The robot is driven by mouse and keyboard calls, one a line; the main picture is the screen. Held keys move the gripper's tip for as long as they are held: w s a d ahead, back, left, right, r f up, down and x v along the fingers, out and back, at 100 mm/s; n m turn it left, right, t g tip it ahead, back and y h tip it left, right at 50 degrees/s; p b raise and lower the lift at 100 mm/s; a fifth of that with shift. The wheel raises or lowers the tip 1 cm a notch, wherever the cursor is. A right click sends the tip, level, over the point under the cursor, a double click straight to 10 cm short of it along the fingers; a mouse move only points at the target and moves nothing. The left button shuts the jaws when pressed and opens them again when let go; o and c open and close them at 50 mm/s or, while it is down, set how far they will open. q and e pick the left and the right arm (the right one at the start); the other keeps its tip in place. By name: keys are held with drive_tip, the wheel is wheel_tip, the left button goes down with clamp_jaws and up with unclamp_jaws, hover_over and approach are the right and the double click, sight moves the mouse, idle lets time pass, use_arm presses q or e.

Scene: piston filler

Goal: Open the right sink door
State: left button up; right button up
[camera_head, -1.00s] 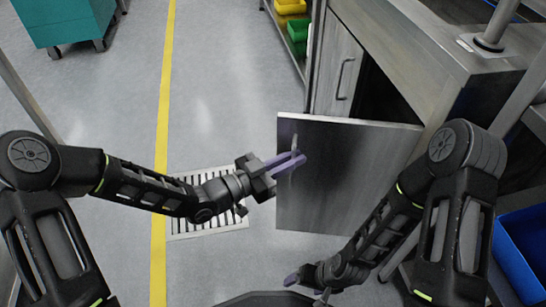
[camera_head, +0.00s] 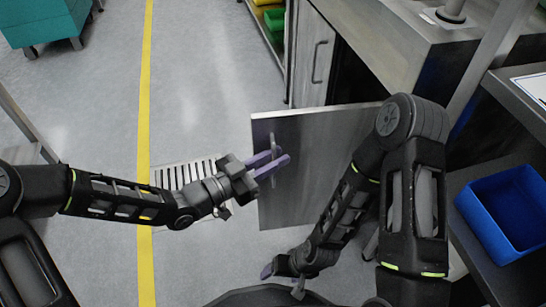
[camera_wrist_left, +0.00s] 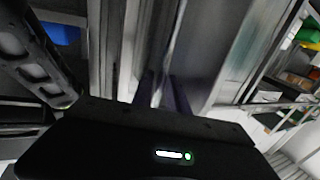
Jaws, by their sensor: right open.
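The right sink door (camera_head: 310,165) is a grey metal panel standing swung out from the cabinet, with the dark opening (camera_head: 352,82) behind it. Its upright handle (camera_head: 274,144) is near the door's free left edge. My left gripper (camera_head: 279,164) is at this handle, its two purple fingers apart; I cannot tell if they touch it. In the left wrist view the fingers (camera_wrist_left: 162,92) show apart and blurred in front of a grey surface. My right gripper (camera_head: 268,270) is open, low in front of the door and clear of it.
A neighbouring closed door with a handle (camera_head: 321,62) is beyond the opening. A blue bin (camera_head: 507,208) is at the right. A teal cart (camera_head: 42,20) stands at the far left.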

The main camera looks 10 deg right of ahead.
use_arm(q)
drive_tip(key=p+v, duration=0.2)
drive_tip(key=v, duration=0.5)
drive_tip(key=shift+a, duration=0.4)
drive_tip(key=shift+s+f, duration=0.1)
drive_tip(key=shift+s, duration=0.05)
